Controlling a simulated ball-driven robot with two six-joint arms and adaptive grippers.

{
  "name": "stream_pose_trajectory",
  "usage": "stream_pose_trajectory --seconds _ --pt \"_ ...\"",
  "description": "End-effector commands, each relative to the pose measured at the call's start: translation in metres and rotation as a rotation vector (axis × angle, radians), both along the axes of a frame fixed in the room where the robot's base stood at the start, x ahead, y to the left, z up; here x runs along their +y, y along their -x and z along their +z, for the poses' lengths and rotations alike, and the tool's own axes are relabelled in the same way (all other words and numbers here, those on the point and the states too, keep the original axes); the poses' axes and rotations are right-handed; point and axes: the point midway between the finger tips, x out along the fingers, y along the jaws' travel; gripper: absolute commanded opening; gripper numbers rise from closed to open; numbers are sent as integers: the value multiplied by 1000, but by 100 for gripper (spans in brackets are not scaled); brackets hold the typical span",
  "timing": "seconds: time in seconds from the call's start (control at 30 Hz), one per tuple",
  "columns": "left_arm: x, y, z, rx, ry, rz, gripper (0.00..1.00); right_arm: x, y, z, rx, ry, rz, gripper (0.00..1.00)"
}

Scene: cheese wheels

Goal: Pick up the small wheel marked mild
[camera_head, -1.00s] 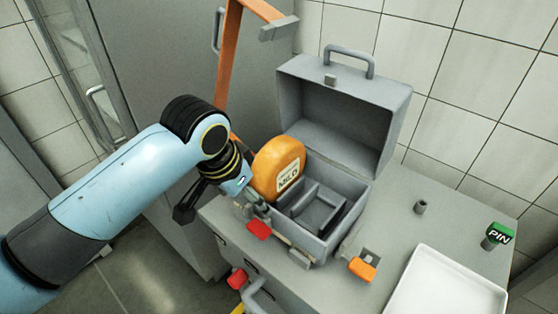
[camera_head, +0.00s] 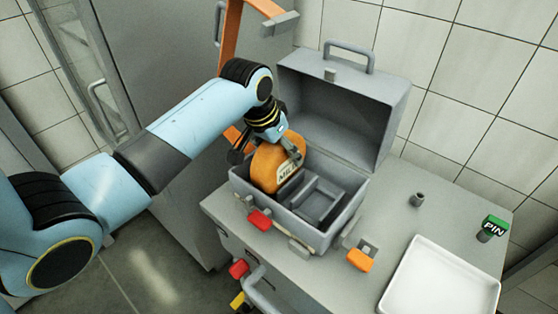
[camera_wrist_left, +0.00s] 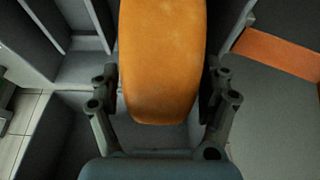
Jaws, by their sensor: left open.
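The small orange wheel (camera_head: 268,167) stands on edge in the left part of the open grey case (camera_head: 350,205). Its pale label reads MILD and is partly covered by a gripper finger. My left gripper (camera_head: 271,152) is at the wheel's upper part, coming from behind and above. In the left wrist view the wheel (camera_wrist_left: 162,60) lies between the two open fingers (camera_wrist_left: 160,95), one on each side. A small gap shows at the left finger; whether the right finger touches I cannot tell. My right gripper is not in view.
The case's lid (camera_head: 345,105) stands open behind. A white tray (camera_head: 440,280), a green PIN block (camera_head: 495,226) and a small grey peg (camera_head: 417,199) are to the right on the cabinet top.

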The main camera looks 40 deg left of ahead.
Motion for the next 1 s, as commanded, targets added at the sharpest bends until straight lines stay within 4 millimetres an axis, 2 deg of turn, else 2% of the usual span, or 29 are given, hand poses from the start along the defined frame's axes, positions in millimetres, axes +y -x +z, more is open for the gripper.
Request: stream_pose_trajectory --seconds 0.1,0.2,0.43,1.0 --pt "-1 -7 -16 2 2 1 80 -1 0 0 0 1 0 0" --pt "-1 -10 -23 0 0 0 80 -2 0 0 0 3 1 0" --pt "-1 -10 -24 0 0 0 80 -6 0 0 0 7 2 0" --pt "-1 -10 -24 0 0 0 5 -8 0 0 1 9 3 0"
